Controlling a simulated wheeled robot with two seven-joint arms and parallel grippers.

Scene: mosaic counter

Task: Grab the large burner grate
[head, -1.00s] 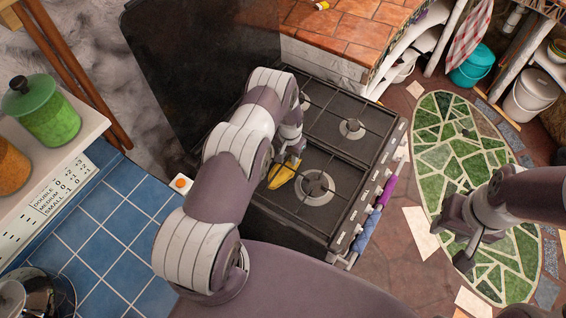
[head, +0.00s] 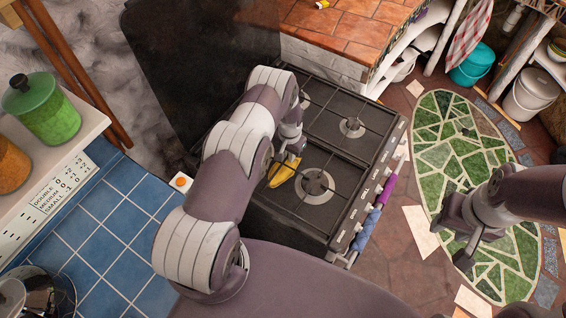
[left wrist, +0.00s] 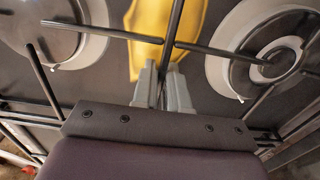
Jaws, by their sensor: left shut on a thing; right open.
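The dark burner grate (left wrist: 222,53) shows as thin crossing bars over the burners in the left wrist view. In the head view it lies on the black stove (head: 338,152). My left gripper (left wrist: 164,88) is shut on a bar of the grate, between two round burners. In the head view my left gripper (head: 293,158) is low over the stove and partly hidden by its own arm. My right gripper (head: 461,240) is open and empty, out over the floor to the right of the stove.
A yellow flat thing (head: 284,172) lies by my left gripper, beneath the grate bars in the wrist view (left wrist: 150,22). A tiled counter (head: 345,38) adjoins the stove's far side. The raised dark lid (head: 195,70) stands behind. A green oval mosaic (head: 455,150) covers floor at right.

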